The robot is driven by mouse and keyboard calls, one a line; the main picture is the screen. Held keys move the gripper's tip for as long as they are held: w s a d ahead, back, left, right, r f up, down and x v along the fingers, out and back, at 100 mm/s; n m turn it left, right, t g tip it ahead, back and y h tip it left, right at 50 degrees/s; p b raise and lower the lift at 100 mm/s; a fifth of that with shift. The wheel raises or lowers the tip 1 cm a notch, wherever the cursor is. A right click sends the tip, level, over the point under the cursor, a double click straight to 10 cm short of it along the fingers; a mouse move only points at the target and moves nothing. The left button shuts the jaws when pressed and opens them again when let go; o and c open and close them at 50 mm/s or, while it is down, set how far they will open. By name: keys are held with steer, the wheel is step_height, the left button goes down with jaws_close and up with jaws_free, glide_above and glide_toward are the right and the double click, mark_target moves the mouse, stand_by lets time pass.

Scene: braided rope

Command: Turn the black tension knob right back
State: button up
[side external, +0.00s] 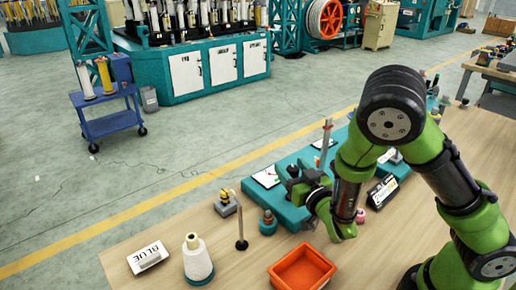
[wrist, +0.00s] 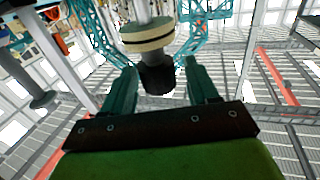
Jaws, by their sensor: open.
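The black tension knob (wrist: 158,77) shows in the wrist view between my gripper's two green fingers. It sits at the end of a grey shaft, against a cream and dark disc (wrist: 147,38). My gripper (wrist: 160,68) is open, with a finger on each side of the knob; I cannot tell whether either finger touches it. In the side view my gripper (side external: 298,182) is at the teal machine base (side external: 290,213) on the table. There the fingers and small dark parts overlap, and I cannot pick out the knob for sure.
A small yellow-topped block (side external: 226,204) and a teal bottle (side external: 267,222) are left of the gripper.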

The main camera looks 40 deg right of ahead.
steer(key=m+g+h, duration=0.2)
steer(key=h, duration=0.1)
steer(key=m+g+h, duration=0.2)
steer(key=m+h, duration=0.1)
steer(key=h, duration=0.1)
steer(key=s+a+r+y, duration=0.1)
steer(key=a+r+y, duration=0.4)
steer(key=r+y, duration=0.8)
steer(key=s+d+n+g, duration=0.2)
steer(key=s+g, duration=0.1)
steer(key=s, duration=0.5)
steer(key=s+d+n+g+y, duration=0.1)
steer(key=s+n+g, duration=0.1)
steer(key=s, duration=0.6)
steer(key=shift+s+d+r+g, duration=0.3)
steer(key=shift+s+d+g, duration=0.1)
steer(key=shift+g, duration=0.2)
